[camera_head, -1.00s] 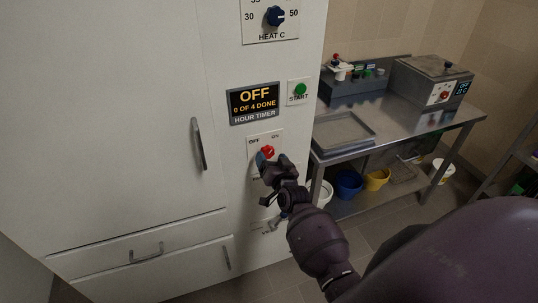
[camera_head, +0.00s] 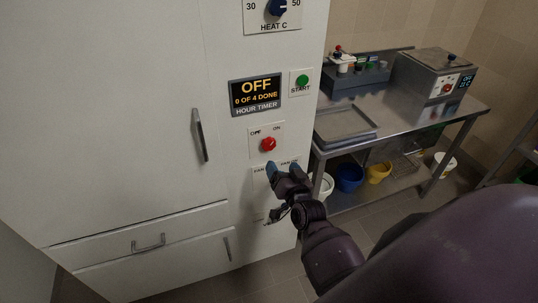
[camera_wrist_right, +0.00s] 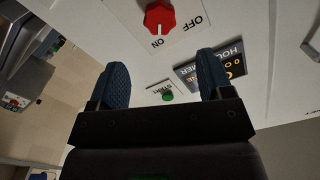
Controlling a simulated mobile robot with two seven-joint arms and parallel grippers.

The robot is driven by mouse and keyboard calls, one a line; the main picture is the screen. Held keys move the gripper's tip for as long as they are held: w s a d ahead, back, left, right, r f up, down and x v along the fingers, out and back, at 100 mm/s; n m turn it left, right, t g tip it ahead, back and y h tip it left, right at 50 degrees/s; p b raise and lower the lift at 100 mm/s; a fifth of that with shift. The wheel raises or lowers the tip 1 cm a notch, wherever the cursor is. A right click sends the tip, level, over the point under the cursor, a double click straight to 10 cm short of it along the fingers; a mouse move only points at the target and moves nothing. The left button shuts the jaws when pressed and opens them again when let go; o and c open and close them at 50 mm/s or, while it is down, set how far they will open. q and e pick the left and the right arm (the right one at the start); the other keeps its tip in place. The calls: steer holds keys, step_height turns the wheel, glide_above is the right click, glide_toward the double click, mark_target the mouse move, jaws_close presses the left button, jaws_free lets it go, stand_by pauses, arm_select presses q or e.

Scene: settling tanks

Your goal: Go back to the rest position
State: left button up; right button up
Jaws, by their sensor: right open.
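My right gripper (camera_head: 284,168) is in front of the white cabinet's control panel, just below the red OFF/ON knob (camera_head: 268,145). Its blue-padded fingers are open, and they also show apart and empty in the right wrist view (camera_wrist_right: 160,85). The red knob shows there too (camera_wrist_right: 159,17), beyond the fingertips and clear of them. The gripper hides part of a FAN label under the knob. My left gripper is not in view.
The white cabinet (camera_head: 110,120) fills the left, with a door handle (camera_head: 200,135) and drawers below. The timer display (camera_head: 256,95) reads OFF, 0 of 4 done. A green START button (camera_head: 302,81) is beside it. A steel table (camera_head: 420,120) stands at right.

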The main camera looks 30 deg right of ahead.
steer(key=s+a+f+n+g+y, duration=0.2)
steer(key=s+a+f+n+g, duration=0.1)
steer(key=s, duration=0.6)
steer(key=s+a+f+n+g+y, duration=0.1)
steer(key=s+a+f+n, duration=0.4)
steer(key=s, duration=0.5)
step_height(320, 180, down, 2)
steer(key=shift+s+f+g+y, duration=0.1)
steer(key=shift+s+g+y, duration=0.25)
steer(key=shift+g, duration=0.55)
